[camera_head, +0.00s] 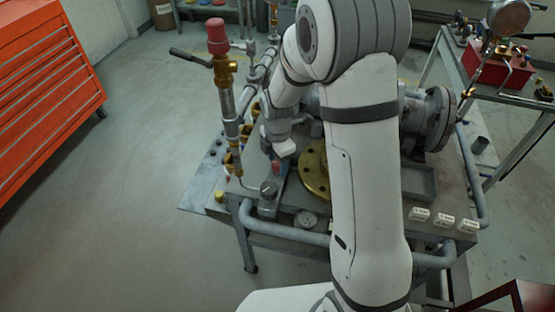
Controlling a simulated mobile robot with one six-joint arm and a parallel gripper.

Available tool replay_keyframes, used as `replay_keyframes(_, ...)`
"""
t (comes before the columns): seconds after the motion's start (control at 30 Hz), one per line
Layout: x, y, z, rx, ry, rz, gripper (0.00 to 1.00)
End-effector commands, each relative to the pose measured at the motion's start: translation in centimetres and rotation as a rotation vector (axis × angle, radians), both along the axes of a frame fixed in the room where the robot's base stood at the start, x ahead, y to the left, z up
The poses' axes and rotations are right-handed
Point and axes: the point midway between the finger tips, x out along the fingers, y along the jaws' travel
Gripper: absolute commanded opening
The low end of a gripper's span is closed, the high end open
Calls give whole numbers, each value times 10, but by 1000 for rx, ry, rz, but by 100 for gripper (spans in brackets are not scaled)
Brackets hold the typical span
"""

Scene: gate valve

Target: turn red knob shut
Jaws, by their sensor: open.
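A second, smaller red part (276,167) shows low on the table, just below my wrist. I cannot tell for certain which is the task's knob. My gripper (279,157) points down over the table beside the small red part, apart from the tall red-capped stem. It is open. Its fingers are small and partly hidden, and I cannot tell whether they touch the small red part.
A black lever (190,58) sticks out left of the tall stem. A red tool cabinet (45,85) stands left. Floor between is clear.

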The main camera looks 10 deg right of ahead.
Motion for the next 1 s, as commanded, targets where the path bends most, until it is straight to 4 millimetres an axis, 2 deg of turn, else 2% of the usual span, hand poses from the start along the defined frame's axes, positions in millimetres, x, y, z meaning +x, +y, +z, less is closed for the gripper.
replay_keyframes(0.13, 0, 0, 0, 0, 0, 0, 51)
replay_keyframes(0.67, 0, 0, 0, 0, 0, 0, 8)
replay_keyframes(1.0, 0, 0, 0, 0, 0, -54, 8)
